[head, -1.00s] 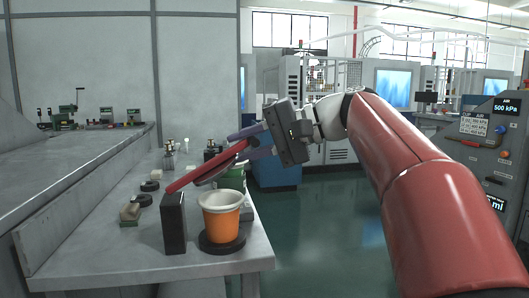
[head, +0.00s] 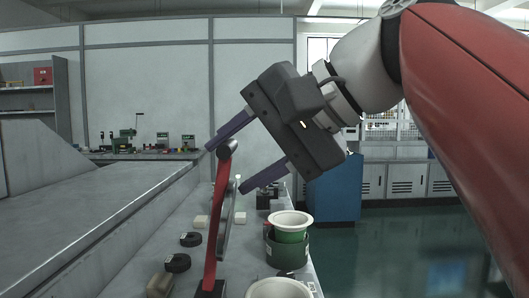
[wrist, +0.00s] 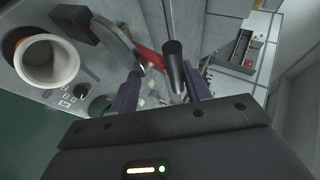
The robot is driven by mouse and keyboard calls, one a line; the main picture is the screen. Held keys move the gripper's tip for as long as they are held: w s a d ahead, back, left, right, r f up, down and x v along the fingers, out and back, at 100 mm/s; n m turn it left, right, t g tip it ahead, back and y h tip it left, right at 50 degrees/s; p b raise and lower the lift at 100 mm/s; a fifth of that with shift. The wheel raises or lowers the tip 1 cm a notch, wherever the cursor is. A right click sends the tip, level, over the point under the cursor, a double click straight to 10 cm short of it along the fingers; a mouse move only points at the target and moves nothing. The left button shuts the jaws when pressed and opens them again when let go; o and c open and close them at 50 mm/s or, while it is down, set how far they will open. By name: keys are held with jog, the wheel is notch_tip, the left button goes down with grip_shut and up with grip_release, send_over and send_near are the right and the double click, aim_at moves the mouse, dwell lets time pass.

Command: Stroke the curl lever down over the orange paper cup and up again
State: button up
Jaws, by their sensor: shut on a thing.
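The curl lever (head: 217,215) is a red bar standing nearly upright with a dark cylindrical grip at its top. My gripper (head: 232,168) is shut on that grip, one purple finger on each side. In the wrist view, the dark grip (wrist: 175,68) stands between the fingers. The orange paper cup's pale rim (head: 279,289) is cut off at the bottom edge of the head view. In the wrist view, I look into its white inside (wrist: 50,58), with some orange at the left. The lever is to the left of the cup and clear of its mouth.
A green cup (head: 290,236) with a white rim stands behind the orange one in a dark green holder. Open floor (head: 400,240) is to the right.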

jog(key=shift+s+a+f+g+h, duration=0.1)
jog(key=shift+a+f+g+h, duration=0.3)
jog(key=shift+a, duration=0.35)
jog(key=shift+f, duration=0.15)
jog(key=o, duration=0.7)
jog(key=shift+a, duration=0.1)
jog(key=shift+c, duration=0.2)
jog(key=shift+d+r, duration=0.2)
jog(key=shift+r, duration=0.05)
jog(key=shift+t, duration=0.3)
jog(key=v, duration=0.7)
jog(key=shift+s+d+r, duration=0.1)
jog(key=shift+s+r, duration=0.05)
jog(key=shift+r, duration=0.15)
